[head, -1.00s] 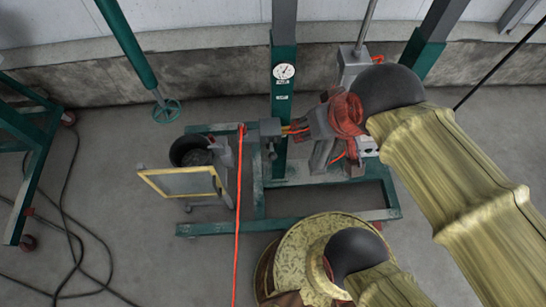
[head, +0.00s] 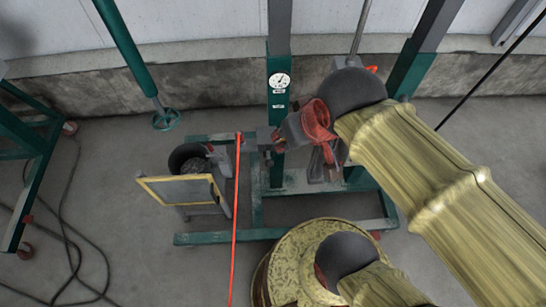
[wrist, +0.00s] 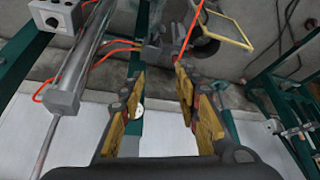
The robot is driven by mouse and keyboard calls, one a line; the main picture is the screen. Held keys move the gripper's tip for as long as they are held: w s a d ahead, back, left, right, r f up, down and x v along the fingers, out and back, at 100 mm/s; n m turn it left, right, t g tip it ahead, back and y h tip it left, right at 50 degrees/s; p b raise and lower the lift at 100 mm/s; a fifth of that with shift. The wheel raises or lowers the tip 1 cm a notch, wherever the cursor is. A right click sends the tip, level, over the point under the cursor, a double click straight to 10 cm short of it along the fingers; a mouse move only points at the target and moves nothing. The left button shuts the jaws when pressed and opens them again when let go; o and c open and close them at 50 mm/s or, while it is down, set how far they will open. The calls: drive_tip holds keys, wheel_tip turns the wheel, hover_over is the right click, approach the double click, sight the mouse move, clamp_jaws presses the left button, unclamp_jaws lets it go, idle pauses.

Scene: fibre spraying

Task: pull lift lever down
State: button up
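My gripper (wrist: 160,70) is open and empty in the wrist view, its two yellow-padded fingers apart. Beyond and between the fingertips is a grey fitting (wrist: 153,52) on the green stand. A small grey control box (wrist: 56,14) with a dark knob (wrist: 52,22) is at the upper left, apart from the fingers. I cannot tell for sure which part is the lift lever. In the head view my gripper (head: 287,133) is beside the green post (head: 278,104), and my arm covers much of the area behind it.
A round gauge (head: 279,80) is on the post. An orange hose (head: 236,215) hangs in front. A grey cylinder (wrist: 88,60) with orange tubes is left of my fingers.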

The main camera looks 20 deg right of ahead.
drive_tip(key=w+d+f+m+g+p, duration=0.1)
drive_tip(key=w+d+f, duration=0.1)
drive_tip(key=w+d+f+m+g+p, duration=0.1)
drive_tip(key=w+d+f+g, duration=0.1)
drive_tip(key=w+d+f+m+g+p, duration=0.1)
drive_tip(key=w+d+f+p, duration=0.1)
drive_tip(key=f, duration=0.1)
drive_tip(key=shift+w+g+y, duration=0.2)
drive_tip(key=shift+g+y, duration=0.1)
drive_tip(key=shift+g, duration=0.1)
clamp_jaws()
drive_tip(key=w+d+f+m+g+y+p, duration=0.2)
drive_tip(key=w+d+f+m+g+y, duration=0.1)
drive_tip(key=w+f+m, duration=0.6)
drive_tip(key=shift+w+d+y, duration=0.3)
drive_tip(key=shift+w, duration=0.5)
